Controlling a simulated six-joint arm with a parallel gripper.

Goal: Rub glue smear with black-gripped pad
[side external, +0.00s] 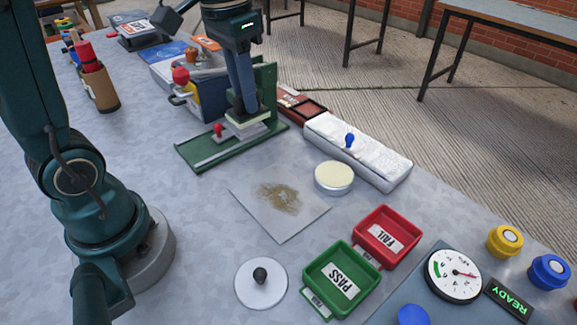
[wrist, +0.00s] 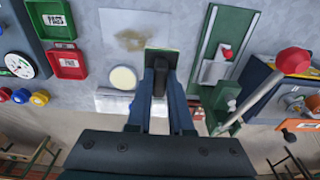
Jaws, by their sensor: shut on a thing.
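The glue smear (side external: 279,197) is a brownish, speckled patch on a pale square sheet (side external: 300,222) lying on the table. It also shows in the wrist view (wrist: 130,40). My gripper (side external: 240,103) is shut on the black grip of a pad (side external: 247,122), which has a pale, greenish edge. The fingers hide part of the grip, and the pad's underside is hidden.
A green fixture (side external: 190,158) with a red knob stands beside the pad. A round cream-topped tin (side external: 334,180) sits right of the sheet. Green PASS (side external: 316,271) and red FAIL (side external: 370,215) trays, a black-knobbed white disc (side external: 258,290) and a white box (side external: 402,176) are nearby.

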